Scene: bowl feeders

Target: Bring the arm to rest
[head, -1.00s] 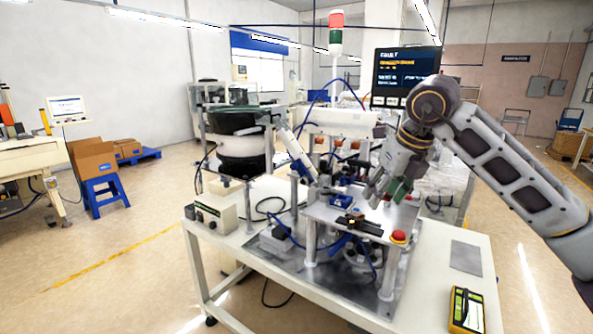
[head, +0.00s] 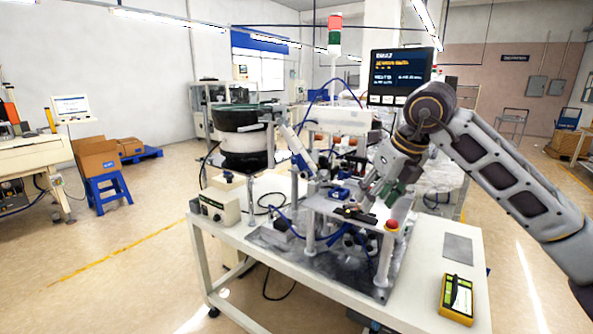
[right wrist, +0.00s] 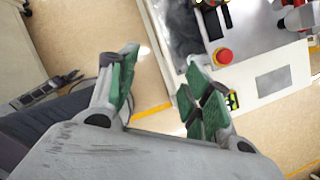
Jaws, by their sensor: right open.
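My right gripper (head: 378,192) is in the head view, above the right part of the feeder station on the white table. In the right wrist view its green-padded fingers (right wrist: 155,90) are spread apart with nothing between them. The floor and the table edge show beyond them. My right arm comes in from the right, bent at the elbow. My left gripper is in neither view.
A display screen (head: 399,75) stands behind my arm. Open floor lies left and right.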

